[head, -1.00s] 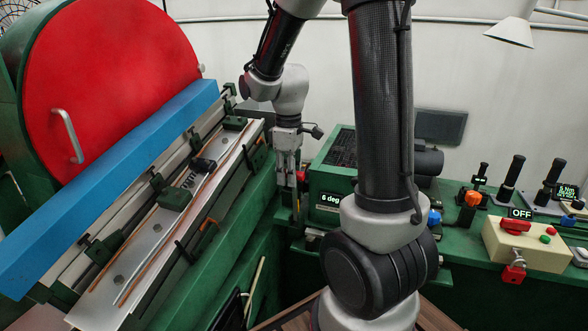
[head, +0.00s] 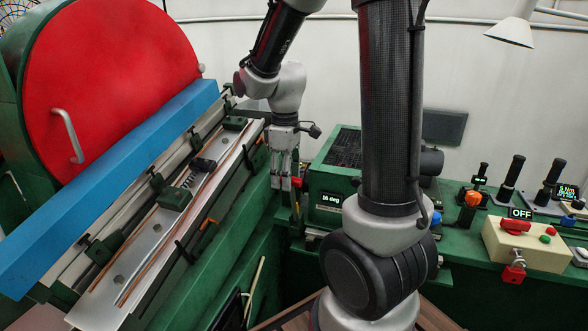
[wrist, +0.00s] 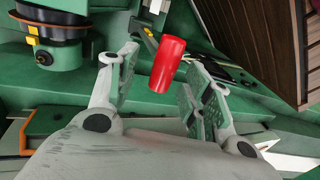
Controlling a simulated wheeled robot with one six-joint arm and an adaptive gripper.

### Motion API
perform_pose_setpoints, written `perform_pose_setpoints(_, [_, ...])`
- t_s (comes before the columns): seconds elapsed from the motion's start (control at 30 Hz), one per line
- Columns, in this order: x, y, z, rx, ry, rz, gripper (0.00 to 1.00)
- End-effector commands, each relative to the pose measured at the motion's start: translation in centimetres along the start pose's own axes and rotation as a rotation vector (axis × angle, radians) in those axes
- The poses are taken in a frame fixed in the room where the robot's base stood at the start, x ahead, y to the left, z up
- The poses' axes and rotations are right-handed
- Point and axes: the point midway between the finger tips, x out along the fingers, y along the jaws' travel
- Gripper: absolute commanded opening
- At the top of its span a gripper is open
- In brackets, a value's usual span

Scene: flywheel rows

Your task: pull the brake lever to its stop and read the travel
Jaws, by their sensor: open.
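The brake lever shows as a red cylindrical grip (wrist: 168,65) in the wrist view, lying between the two spread fingers of my gripper (wrist: 160,72). A gap shows on the grip's left side; contact with the right finger I cannot tell. In the head view the red grip (head: 297,182) is a small spot beside the fingers of my gripper (head: 284,184), which points down. The rest of the lever is mostly hidden. A small display (head: 331,200) on the green box right of the lever reads 16 deg.
A red flywheel disc (head: 110,75), a blue beam (head: 110,190) and a slanted rail bed (head: 150,235) stand at the left. A cream switch box (head: 500,245) marked OFF, with a red padlock (head: 513,272), sits on the right bench. A lamp (head: 510,32) hangs above.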

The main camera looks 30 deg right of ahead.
Motion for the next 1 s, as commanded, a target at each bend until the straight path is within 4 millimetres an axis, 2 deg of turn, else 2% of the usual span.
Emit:
perform_pose_setpoints(0.3, [-3.6,0.0,0.0,0.0,0.002,0.002,0.5])
perform_pose_setpoints(0.5, [-5.2,0.0,0.0,0.0,0.0,0.0,0.5])
perform_pose_setpoints(1.0, [-5.4,0.0,0.0,0.0,0.0,0.0,0.5])
